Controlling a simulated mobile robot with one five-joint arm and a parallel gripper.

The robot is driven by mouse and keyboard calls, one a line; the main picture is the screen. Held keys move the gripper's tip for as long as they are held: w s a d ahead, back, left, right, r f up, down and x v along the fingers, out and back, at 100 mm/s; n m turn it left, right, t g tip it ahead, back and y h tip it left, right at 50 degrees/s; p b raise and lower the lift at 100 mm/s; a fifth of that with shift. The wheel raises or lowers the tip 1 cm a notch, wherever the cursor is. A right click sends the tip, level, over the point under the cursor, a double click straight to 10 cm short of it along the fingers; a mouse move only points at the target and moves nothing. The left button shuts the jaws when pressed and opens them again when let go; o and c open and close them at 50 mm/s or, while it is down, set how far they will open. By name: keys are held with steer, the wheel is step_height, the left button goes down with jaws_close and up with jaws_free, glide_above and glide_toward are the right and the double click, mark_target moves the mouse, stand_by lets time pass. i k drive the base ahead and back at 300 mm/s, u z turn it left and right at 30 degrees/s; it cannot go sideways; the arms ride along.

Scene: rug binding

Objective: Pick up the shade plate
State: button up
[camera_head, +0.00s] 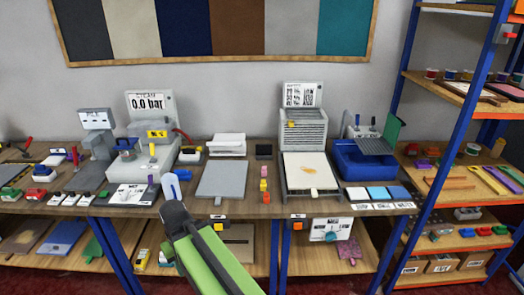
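I cannot tell for certain which thing is the shade plate. A flat grey plate (222,181) with a small handle at its front lies on the bench left of centre. A cream plate (309,168) with a tan mark and a front tab lies in front of a grey slatted machine.
A steam machine (152,140) stands left, with small tools and blocks around it. A blue basin (358,164) with a dark rack stands right. Stacked coloured blocks (264,185) stand between the plates. A blue-post shelf (447,90) rises at the right. The lower shelf holds more plates.

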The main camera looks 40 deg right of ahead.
mark_target(261, 149)
steer(key=i, duration=1.9)
